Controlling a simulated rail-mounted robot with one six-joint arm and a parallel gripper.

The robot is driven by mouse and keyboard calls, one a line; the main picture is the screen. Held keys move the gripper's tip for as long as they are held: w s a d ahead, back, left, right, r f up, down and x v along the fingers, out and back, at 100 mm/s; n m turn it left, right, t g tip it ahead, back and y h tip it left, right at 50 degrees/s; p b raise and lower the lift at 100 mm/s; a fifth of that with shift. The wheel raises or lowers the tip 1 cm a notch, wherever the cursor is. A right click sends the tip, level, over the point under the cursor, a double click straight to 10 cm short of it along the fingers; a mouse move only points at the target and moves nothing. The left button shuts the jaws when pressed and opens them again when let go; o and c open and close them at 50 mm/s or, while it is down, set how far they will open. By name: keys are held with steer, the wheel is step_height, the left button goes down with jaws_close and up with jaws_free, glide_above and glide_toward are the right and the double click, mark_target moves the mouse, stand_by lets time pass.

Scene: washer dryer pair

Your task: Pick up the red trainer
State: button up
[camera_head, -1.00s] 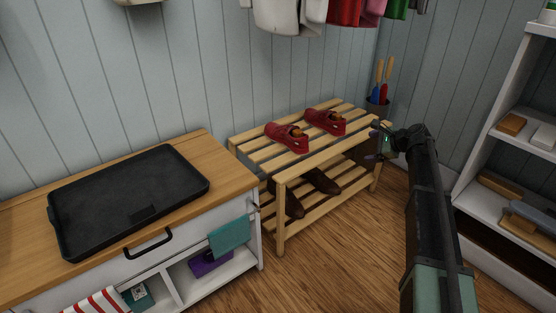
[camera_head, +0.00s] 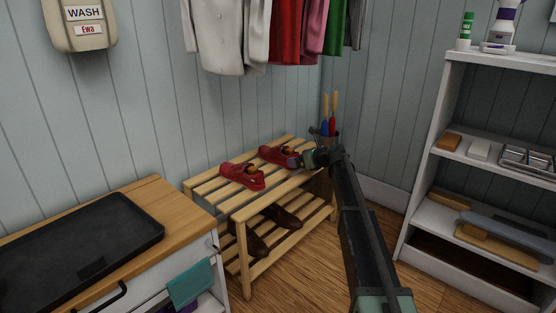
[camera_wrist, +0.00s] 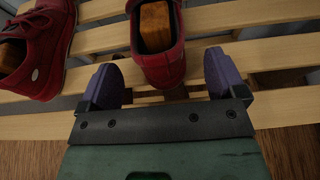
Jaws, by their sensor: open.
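Two red trainers with wooden blocks inside stand on the top slats of a wooden shoe rack (camera_head: 225,205). The left trainer (camera_head: 243,176) also shows at the left of the wrist view (camera_wrist: 42,50). The right trainer (camera_head: 277,154) is in the middle of the wrist view (camera_wrist: 160,66), heel towards me. My gripper (camera_head: 297,161) is at the right trainer's near end. In the wrist view, my gripper (camera_wrist: 163,82) is open, its purple fingers on either side of the heel, with a small gap visible on each side.
Dark brown shoes (camera_head: 282,215) lie on the rack's lower shelf. A pot (camera_head: 328,140) with coloured-handled tools stands at the rack's far end. Clothes (camera_head: 285,35) hang above. A cabinet with a black tray (camera_head: 75,240) is at left, and white shelving (camera_head: 425,185) at right.

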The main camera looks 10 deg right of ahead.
steer(key=b+x, duration=0.1)
steer(key=x, duration=0.3)
steer(key=shift+c, duration=0.2)
steer(key=c, duration=1)
steer(key=shift+c, duration=0.2)
step_height(320, 180, up, 20)
steer(key=p, duration=2)
